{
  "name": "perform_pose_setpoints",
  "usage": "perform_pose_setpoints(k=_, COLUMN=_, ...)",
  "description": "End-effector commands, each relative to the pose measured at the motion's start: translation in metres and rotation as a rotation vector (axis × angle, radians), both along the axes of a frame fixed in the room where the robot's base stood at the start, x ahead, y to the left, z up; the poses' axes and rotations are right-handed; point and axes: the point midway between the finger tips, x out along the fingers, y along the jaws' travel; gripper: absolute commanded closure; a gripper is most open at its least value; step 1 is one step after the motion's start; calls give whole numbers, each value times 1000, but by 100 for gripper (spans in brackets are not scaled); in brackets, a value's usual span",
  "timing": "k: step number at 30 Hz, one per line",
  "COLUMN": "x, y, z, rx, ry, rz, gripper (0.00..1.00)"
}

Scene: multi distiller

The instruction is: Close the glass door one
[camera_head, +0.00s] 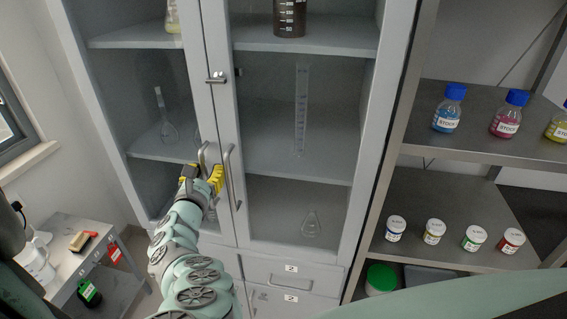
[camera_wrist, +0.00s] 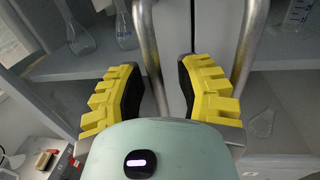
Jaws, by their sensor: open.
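The grey cabinet has a left glass door (camera_head: 135,88) and a right glass door (camera_head: 300,130), which meet near the middle and look shut or nearly shut. I see no number on either door. My gripper (camera_head: 202,178) is open, with yellow fingers, in front of the door handles. In the wrist view, the left door's handle (camera_wrist: 148,45) runs between the two fingers (camera_wrist: 162,95). I cannot tell if they touch it. The right door's handle (camera_wrist: 250,40) passes behind the right finger; it also shows in the head view (camera_head: 231,180).
Glassware stands on the shelves behind the glass, including a flask (camera_head: 168,125) and a cylinder (camera_head: 301,110). Drawers (camera_head: 290,275) lie below. A rack (camera_head: 460,200) with bottles and jars stands right; a low table (camera_head: 75,255) stands left.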

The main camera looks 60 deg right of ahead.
Motion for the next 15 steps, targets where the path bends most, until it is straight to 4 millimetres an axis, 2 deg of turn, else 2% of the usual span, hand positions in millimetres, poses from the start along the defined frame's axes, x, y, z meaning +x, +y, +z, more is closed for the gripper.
perform_pose_setpoints(k=11, x=-1, y=1, z=0, rx=0, ry=0, rz=1, gripper=59)
perform_pose_setpoints(k=15, x=-4, y=7, z=0, rx=-2, ry=-1, rz=3, gripper=59)
